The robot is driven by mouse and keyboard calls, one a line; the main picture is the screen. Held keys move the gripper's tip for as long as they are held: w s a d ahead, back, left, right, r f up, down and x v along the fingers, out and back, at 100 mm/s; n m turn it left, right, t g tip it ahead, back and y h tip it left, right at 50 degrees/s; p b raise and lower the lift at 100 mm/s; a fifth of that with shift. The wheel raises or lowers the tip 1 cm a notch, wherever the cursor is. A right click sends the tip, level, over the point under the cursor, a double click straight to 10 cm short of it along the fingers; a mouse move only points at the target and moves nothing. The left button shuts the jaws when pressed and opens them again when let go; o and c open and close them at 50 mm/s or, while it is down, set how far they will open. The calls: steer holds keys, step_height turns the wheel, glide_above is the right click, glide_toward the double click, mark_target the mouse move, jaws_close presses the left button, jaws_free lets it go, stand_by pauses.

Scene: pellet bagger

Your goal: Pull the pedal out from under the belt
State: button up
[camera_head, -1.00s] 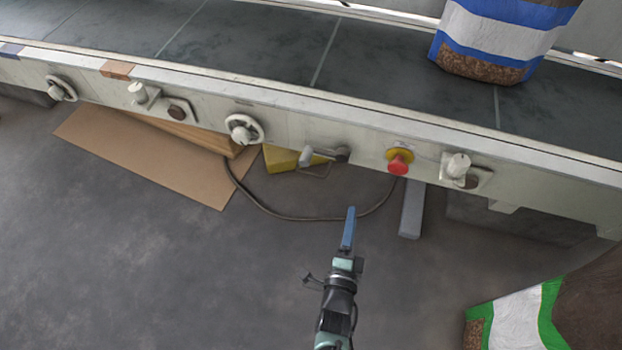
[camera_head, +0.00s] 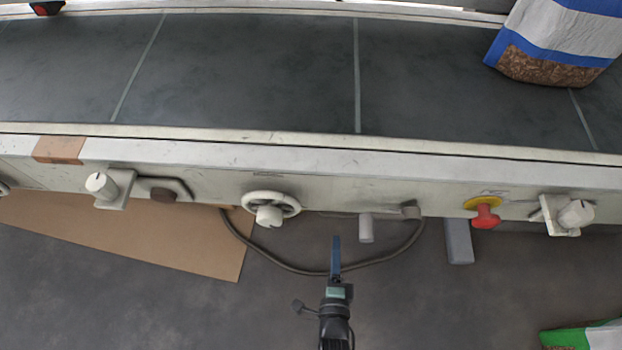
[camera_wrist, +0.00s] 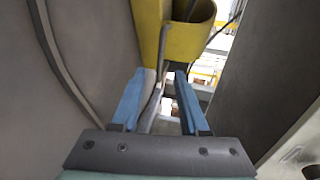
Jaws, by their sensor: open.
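The yellow pedal (camera_wrist: 150,40) shows at the top of the wrist view, with a hollow opening at its right. In the head view the belt frame hides it. A thin grey bar (camera_wrist: 161,60) runs down from the pedal, between my fingers in the picture; I cannot tell whether they touch it. My gripper (camera_wrist: 157,78) is open, with blue fingers pointing at the pedal and a gap short of its body. In the head view my gripper (camera_head: 336,240) is low in front of the belt frame, between the handwheel and the grey lever handle.
The belt frame (camera_head: 330,175) carries a white handwheel (camera_head: 270,207), a grey lever handle (camera_head: 366,228) and a red stop button (camera_head: 486,216). A dark cable (camera_head: 300,270) loops on the floor. Cardboard (camera_head: 150,240) lies left; a grey block (camera_head: 459,243) is at right.

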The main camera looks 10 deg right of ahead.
mark_target(335, 214)
steer(key=b+x, duration=0.7)
steer(key=x, duration=0.4)
steer(key=shift+w+f+b, duration=0.15)
steer(key=shift+w+b, duration=0.15)
steer(key=shift+w, duration=0.05)
steer(key=shift+b+x, duration=0.45)
steer(key=shift+x, duration=0.4)
jaws_close()
